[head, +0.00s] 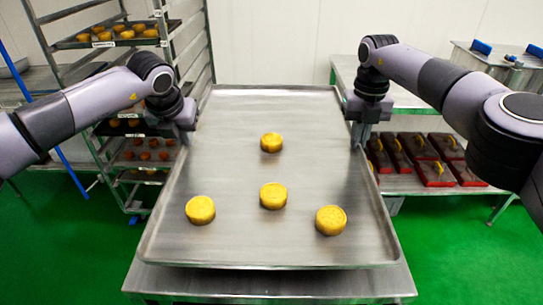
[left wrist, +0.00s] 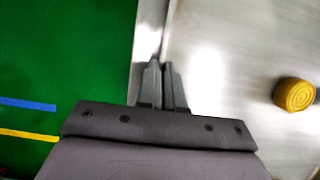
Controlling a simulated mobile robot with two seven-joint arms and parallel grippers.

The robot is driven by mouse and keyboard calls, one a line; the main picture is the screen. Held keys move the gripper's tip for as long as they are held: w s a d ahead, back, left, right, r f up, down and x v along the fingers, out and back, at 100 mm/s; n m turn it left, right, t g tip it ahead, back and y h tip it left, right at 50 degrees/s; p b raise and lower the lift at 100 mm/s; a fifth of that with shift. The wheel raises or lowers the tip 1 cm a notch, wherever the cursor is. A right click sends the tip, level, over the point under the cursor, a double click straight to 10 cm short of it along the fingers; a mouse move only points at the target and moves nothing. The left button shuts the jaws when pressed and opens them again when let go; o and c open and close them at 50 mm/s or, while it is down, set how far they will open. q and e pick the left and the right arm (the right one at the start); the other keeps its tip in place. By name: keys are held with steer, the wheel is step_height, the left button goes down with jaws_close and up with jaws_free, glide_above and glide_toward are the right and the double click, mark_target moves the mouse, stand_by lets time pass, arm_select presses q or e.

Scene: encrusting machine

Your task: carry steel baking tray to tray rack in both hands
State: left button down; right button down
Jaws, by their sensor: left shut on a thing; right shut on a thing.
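The steel baking tray (head: 235,180) lies in front of me with several round yellow cakes on it, one of them a single cake (head: 271,142) nearer the far end. My left gripper (head: 187,130) is shut on the tray's left rim. In the left wrist view its fingers (left wrist: 163,75) close on that rim, with a yellow cake (left wrist: 294,94) to the right. My right gripper (head: 357,130) is shut on the tray's right rim; its fingertips are partly hidden. The tray rack (head: 205,45) stands behind at the left, holding trays of baked goods and partly covered by my left arm.
A steel table (head: 290,284) is beneath the tray; whether they touch is unclear. A bench (head: 405,185) with red boxes stands at the right, and a steel counter (head: 30,85) at the far left. Green floor (head: 450,262) is open on both sides.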

mark_target(186, 149)
arm_select(q)
steer(key=shift+w+a+r, duration=0.1)
steer(key=shift+w+a, duration=0.05)
arm_select(e)
steer(key=shift+w+d+r, duration=0.15)
steer(key=shift+d, duration=0.05)
